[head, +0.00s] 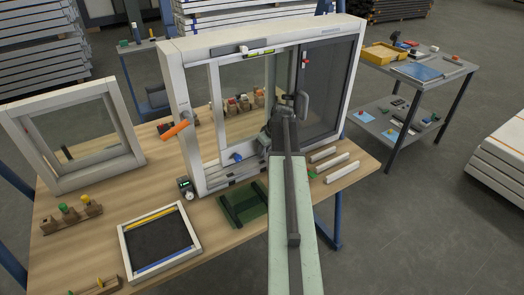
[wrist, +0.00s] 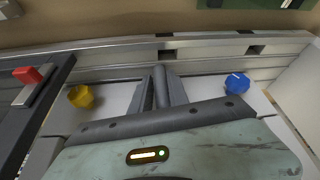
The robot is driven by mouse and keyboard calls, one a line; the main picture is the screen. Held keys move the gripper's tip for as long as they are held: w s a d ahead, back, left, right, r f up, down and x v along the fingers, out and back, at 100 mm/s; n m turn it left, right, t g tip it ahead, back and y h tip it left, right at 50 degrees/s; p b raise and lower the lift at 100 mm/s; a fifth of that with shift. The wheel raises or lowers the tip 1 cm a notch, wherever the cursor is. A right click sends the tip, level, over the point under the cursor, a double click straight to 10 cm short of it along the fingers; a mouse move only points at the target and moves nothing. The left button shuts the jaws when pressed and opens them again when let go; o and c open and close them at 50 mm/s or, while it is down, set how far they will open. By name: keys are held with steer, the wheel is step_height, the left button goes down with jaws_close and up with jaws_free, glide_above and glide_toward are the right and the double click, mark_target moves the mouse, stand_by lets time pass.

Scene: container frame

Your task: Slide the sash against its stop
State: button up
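A large white window frame (head: 180,105) stands upright on the workbench. Inside it is a pale-framed sash (head: 214,110) with clear glass, beside a dark panel (head: 330,85) on the right. A grey handle (head: 303,104) stands near their meeting edge. My gripper (head: 287,100) is in front of this edge, left of the handle, and partly hidden by my arm. In the wrist view my gripper (wrist: 157,72) has its fingers together, with nothing visible between them. A yellow knob (wrist: 81,96) lies left of the fingers, a blue knob (wrist: 237,83) right. I cannot tell which part is the stop.
A small window (head: 75,130), a screened frame (head: 160,245) and a green tray (head: 240,207) are on the bench (head: 60,245). White strips (head: 335,167) lie right. A side trolley (head: 425,85) stands behind right.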

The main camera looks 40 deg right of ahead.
steer(key=shift+o, duration=1.4)
steer(key=shift+s+d, duration=0.1)
steer(key=shift+d, duration=0.05)
steer(key=shift+a, duration=0.2)
steer(key=shift+r, duration=0.1)
steer(key=p+v, duration=0.7)
steer(key=shift+r, duration=0.3)
steer(key=shift+s, duration=0.1)
